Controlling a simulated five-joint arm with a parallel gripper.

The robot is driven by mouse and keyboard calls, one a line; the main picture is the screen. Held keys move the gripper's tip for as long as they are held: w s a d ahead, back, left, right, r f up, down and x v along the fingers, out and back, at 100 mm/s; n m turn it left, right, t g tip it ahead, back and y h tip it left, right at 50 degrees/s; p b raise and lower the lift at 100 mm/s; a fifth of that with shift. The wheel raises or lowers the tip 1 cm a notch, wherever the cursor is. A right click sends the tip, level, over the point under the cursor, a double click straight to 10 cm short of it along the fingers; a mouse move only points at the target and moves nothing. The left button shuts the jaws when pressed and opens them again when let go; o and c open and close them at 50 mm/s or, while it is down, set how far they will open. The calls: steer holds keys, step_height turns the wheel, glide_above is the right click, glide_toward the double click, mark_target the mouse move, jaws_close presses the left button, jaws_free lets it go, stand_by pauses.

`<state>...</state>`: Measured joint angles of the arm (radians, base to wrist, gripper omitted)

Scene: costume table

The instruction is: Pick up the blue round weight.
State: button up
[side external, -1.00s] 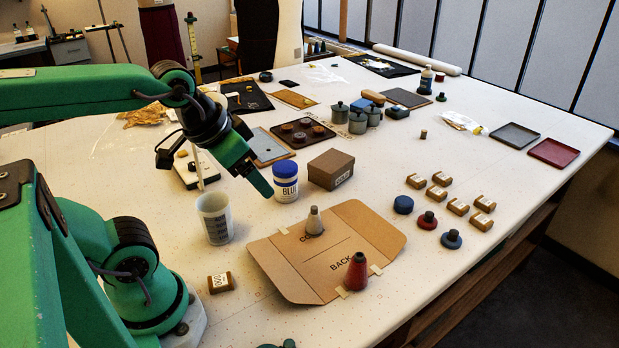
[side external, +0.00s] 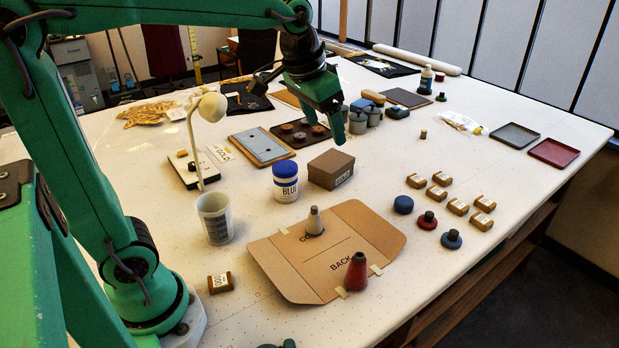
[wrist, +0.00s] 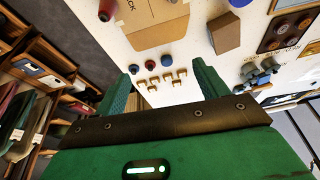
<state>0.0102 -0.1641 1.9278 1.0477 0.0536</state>
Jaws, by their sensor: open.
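A plain blue round disc (side external: 403,204) lies on the white table right of the cardboard folder. My gripper (side external: 336,128) is open and empty, high above the table near the brown box, well apart from the blue pieces. Its two fingers also frame the wrist view (wrist: 162,76).
Several brown labelled blocks (side external: 458,206) lie just right of and behind the round pieces. The brown box (side external: 331,169), the blue-lidded jar (side external: 286,182) and the flat folder (side external: 325,250) with grey and red cones lie to the left. The table front right is clear.

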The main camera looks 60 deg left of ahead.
steer(key=w+f+g, duration=0.1)
steer(key=w+f, duration=0.1)
steer(key=w, duration=0.8)
steer(key=m+g, duration=0.1)
steer(key=g, duration=0.2)
glide_above(404, 201)
steer(key=f, duration=1.8)
steer(key=shift+s+f, duration=0.15)
steer(key=shift+s, duration=0.05)
steer(key=shift+w+f, duration=0.2)
steer(key=shift+f, duration=1.6)
steer(key=shift+a+f, duration=0.1)
steer(key=shift+f, duration=2.5)
